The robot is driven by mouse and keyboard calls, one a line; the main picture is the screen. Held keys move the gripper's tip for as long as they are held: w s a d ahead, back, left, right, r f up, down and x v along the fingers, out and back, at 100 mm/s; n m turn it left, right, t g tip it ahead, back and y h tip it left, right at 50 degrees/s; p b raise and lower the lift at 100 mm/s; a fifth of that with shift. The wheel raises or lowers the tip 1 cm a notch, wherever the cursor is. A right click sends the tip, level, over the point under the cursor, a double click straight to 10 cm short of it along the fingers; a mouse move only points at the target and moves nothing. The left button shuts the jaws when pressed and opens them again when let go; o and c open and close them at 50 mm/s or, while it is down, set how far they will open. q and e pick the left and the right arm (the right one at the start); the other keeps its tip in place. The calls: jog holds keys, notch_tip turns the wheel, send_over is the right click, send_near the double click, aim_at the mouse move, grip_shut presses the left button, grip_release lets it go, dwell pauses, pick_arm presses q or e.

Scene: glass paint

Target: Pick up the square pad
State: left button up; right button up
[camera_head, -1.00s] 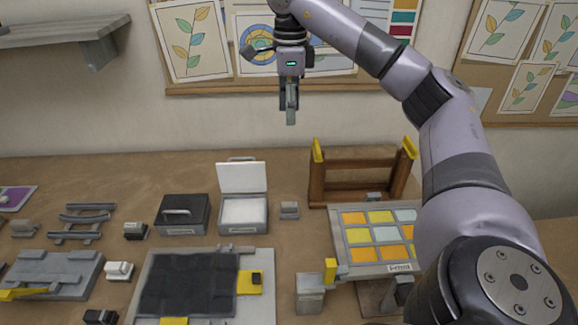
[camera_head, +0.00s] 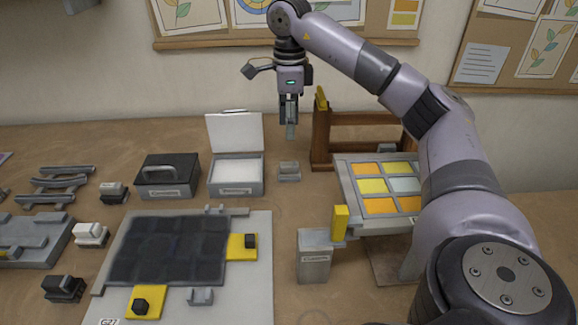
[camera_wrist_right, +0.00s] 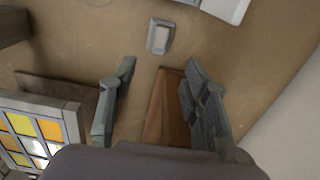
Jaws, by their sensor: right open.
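My right gripper (camera_head: 289,130) hangs fingers down, open and empty, in front of the wall and above the back of the table. In the right wrist view its two fingers (camera_wrist_right: 158,66) stand apart with nothing between them. A small grey block with a paler top (camera_head: 288,171) sits on the table below it. The block also shows beyond the fingertips in the right wrist view (camera_wrist_right: 159,37). An open box (camera_head: 236,188) with a white, roughly square pad-like surface (camera_head: 236,171) stands left of the block. I cannot tell which piece is the square pad. My left gripper is not in view.
A wooden rack (camera_head: 320,145) and a coloured glass panel (camera_head: 343,187) stand to the right. A dark lidded box (camera_head: 168,176) is left of the open box. A dark tiled panel on a pale board (camera_head: 240,292) and a grey container (camera_head: 314,262) are in front.

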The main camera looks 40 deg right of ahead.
aim_at(289, 164)
notch_tip(289, 164, down, 12)
jog(key=shift+r+p, duration=0.2)
jog(key=shift+p, duration=0.55)
jog(key=shift+c, duration=0.4)
grip_shut()
